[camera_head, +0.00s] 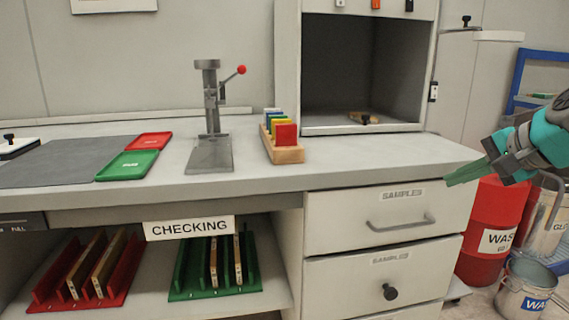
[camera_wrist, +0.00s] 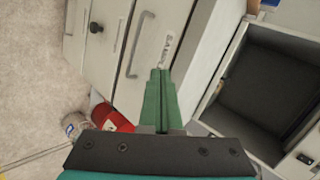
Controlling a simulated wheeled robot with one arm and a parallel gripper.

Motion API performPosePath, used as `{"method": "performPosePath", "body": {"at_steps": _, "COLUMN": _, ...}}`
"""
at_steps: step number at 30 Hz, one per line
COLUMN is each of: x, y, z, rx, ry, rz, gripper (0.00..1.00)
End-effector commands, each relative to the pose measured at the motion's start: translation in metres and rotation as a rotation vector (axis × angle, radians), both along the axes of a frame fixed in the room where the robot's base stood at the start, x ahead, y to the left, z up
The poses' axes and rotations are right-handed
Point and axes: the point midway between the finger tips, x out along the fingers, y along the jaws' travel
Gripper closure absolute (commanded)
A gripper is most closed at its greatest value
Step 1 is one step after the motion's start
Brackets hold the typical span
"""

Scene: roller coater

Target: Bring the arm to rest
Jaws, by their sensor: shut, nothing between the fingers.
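My gripper (camera_head: 449,182) is at the right of the head view, in front of the right end of the bench near the upper drawer. Its green fingers are together and hold nothing. My teal and grey arm comes in from the right edge. In the wrist view the shut green fingers (camera_wrist: 160,72) point toward the bench edge and the drawers, which look tilted there. I cannot tell how far the fingertips are from the bench.
A bench (camera_head: 340,160) carries a press (camera_head: 210,130), a wooden rack (camera_head: 285,155) of coloured panels, red and green trays (camera_head: 128,165) and an open cabinet (camera_head: 345,75). Below are drawers (camera_head: 385,215). A red waste drum (camera_head: 490,225) and a bucket (camera_head: 525,285) stand at right.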

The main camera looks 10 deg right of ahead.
Motion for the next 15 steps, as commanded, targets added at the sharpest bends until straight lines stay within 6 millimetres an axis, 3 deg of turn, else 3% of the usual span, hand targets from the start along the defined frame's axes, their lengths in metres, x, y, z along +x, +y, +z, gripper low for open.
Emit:
{"method": "performPosePath", "body": {"at_steps": 4, "x": 0.0, "y": 0.059, "z": -0.036, "rx": -0.067, "ry": 0.087, "rz": 0.146, "gripper": 1.0}}
{"method": "performPosePath", "body": {"at_steps": 8, "x": -0.019, "y": 0.126, "z": -0.086, "rx": -0.166, "ry": 0.199, "rz": 0.333, "gripper": 1.0}}
{"method": "performPosePath", "body": {"at_steps": 12, "x": -0.062, "y": 0.188, "z": -0.147, "rx": -0.292, "ry": 0.333, "rz": 0.557, "gripper": 1.0}}
{"method": "performPosePath", "body": {"at_steps": 15, "x": -0.106, "y": 0.218, "z": -0.192, "rx": -0.382, "ry": 0.433, "rz": 0.719, "gripper": 1.0}}
